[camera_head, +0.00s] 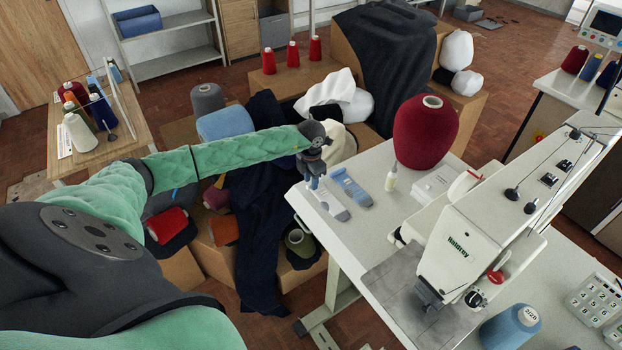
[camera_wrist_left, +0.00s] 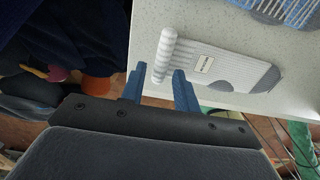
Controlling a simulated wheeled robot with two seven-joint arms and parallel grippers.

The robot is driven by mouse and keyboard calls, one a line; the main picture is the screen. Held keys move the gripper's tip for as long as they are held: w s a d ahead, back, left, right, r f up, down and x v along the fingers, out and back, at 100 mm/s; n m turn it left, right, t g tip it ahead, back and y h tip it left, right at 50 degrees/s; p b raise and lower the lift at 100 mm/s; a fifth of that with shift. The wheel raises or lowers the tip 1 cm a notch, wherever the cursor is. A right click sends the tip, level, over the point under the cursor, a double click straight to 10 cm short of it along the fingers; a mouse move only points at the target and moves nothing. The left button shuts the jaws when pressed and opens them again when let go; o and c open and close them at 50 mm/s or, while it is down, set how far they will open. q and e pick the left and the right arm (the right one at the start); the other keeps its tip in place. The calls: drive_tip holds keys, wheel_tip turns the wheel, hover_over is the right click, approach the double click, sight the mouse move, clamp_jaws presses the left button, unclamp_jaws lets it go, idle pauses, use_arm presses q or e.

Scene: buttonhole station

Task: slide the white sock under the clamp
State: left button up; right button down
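The white sock, with a grey heel and toe, lies flat near the left corner of the table in the head view (camera_head: 331,203). It also shows in the left wrist view (camera_wrist_left: 228,68), with a small label and a thick rolled cuff at its left end. My left gripper (camera_head: 316,182) is above the cuff end. In the left wrist view its two blue fingers (camera_wrist_left: 160,84) are apart, with the cuff near the gap between their tips; contact cannot be told. The sewing machine (camera_head: 480,240) stands to the right, its clamp area (camera_head: 430,292) low under the head. My right gripper is not in view.
A blue sock (camera_head: 351,187) lies just beside the white one. A large red yarn cone (camera_head: 427,132), a small bottle (camera_head: 391,179) and a white box (camera_head: 436,184) stand behind. A blue cone (camera_head: 510,327) stands at front right. Bare white tabletop (camera_head: 350,238) lies between sock and machine.

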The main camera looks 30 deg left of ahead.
use_arm(q)
drive_tip(key=shift+f, duration=0.1)
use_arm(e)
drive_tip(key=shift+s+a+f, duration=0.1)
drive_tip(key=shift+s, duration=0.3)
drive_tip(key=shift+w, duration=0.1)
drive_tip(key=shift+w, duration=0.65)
use_arm(q)
drive_tip(key=shift+b, duration=0.3)
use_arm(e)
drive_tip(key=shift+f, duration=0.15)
